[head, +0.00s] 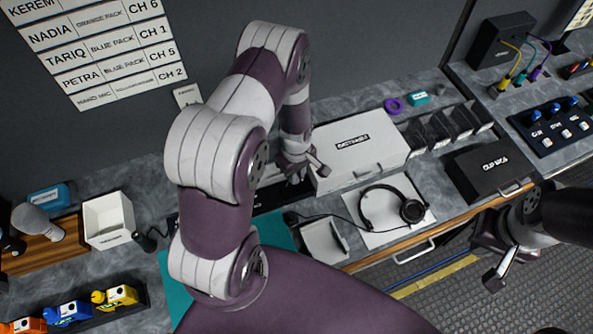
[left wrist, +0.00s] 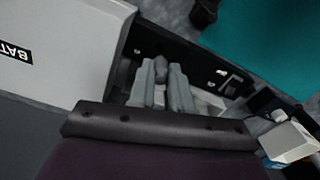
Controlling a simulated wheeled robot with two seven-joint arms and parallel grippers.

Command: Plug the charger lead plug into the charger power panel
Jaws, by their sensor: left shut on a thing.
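My left gripper (head: 297,167) reaches down beside the white battery box in the head view. In the left wrist view, its grey fingers (left wrist: 164,92) are shut on a small grey piece, which looks like the charger lead plug (left wrist: 160,68). Most of the plug is hidden between the fingers. A black strip with pale marks, apparently the charger power panel (left wrist: 205,65), lies right beside and beneath the fingertips. I cannot tell whether the plug touches it. In the head view, part of the black strip (head: 268,198) shows beside my arm. My right gripper (head: 500,268) hangs at the right, away from the panel.
The white battery box (head: 358,148) stands close to the left gripper. It also fills the left of the left wrist view (left wrist: 60,60). A headset (head: 395,208), a grey tray (head: 325,240) and a teal mat (left wrist: 260,45) are nearby. A white-and-blue block (left wrist: 287,141) sits beside the strip.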

